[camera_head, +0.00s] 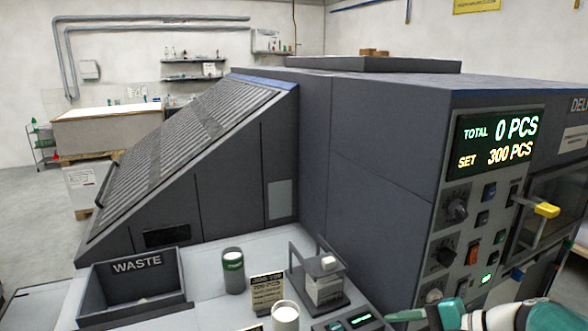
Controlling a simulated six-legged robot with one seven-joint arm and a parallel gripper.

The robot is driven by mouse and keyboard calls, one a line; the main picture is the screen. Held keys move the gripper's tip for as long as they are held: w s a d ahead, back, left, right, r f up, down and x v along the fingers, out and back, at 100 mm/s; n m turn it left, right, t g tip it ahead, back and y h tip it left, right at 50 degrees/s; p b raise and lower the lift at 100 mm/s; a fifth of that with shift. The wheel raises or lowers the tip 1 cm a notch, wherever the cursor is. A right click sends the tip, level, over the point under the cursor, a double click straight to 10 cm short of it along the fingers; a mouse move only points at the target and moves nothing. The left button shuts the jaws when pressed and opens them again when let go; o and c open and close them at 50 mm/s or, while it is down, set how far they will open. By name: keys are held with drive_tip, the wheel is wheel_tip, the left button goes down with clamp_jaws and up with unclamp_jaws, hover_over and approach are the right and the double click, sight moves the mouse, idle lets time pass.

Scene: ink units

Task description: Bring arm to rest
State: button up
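Part of my arm, with white and teal links, shows at the lower right corner in the head view, in front of the machine's control panel (470,235). Nothing held can be seen.
The large grey machine (370,170) fills the right; its display reads TOTAL 0 PCS, SET 300 PCS. A yellow-tipped handle (546,210) sticks out. The counter (205,290) bears a WASTE bin (135,306), green-banded jar (233,272), white cup (285,315) and small framed device (322,280).

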drive_tip(key=s+a+n+g+h, duration=0.1)
drive_tip(key=s+a+n+h, duration=0.5)
drive_tip(key=n+h, duration=0.3)
drive_tip(key=a+n, duration=0.1)
drive_tip(key=n, duration=0.2)
drive_tip(key=shift+r+n, duration=0.2)
drive_tip(key=shift+n, duration=0.2)
